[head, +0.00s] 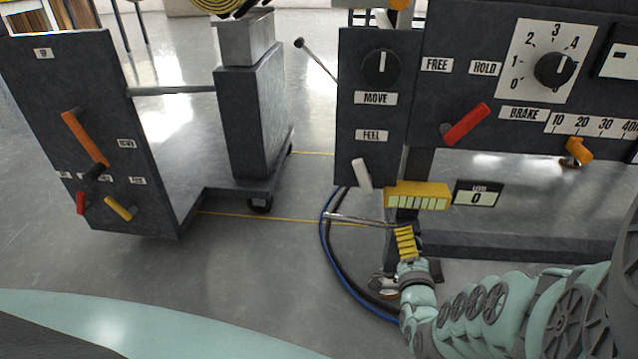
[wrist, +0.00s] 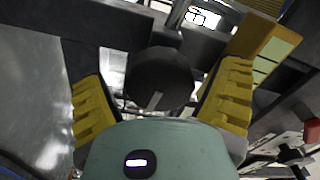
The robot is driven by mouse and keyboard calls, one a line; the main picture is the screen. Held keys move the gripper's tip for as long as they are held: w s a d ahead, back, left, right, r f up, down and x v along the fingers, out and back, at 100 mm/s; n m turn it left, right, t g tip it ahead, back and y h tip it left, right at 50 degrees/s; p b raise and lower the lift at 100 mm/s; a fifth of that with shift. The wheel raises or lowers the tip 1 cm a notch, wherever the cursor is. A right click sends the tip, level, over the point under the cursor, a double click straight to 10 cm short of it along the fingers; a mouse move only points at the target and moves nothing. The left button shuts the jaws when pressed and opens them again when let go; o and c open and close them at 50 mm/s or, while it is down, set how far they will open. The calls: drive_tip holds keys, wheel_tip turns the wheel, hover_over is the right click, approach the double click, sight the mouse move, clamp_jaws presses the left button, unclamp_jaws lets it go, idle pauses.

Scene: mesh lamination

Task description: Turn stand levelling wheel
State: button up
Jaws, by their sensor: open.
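A dark round wheel or knob (wrist: 165,75) with a pale mark on its lower part shows in the wrist view. It looks like the levelling wheel, but no label on it is readable. My gripper (wrist: 163,82) is open, with one yellow finger on each side of the wheel. I cannot tell whether the fingers touch it. In the head view my gripper (head: 404,236) is low in front of the machine, just below a yellow indicator box (head: 418,196). I cannot make out the wheel in that view.
The control panel (head: 352,110) has a MOVE knob (head: 381,67) and a white FEEL lever (head: 362,174). A cart (head: 85,130) stands left; floor between is clear.

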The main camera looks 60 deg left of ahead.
drive_tip(key=n, duration=0.3)
drive_tip(key=shift+s, duration=0.1)
drive_tip(key=shift+s+n, duration=0.1)
drive_tip(key=shift+n, duration=0.4)
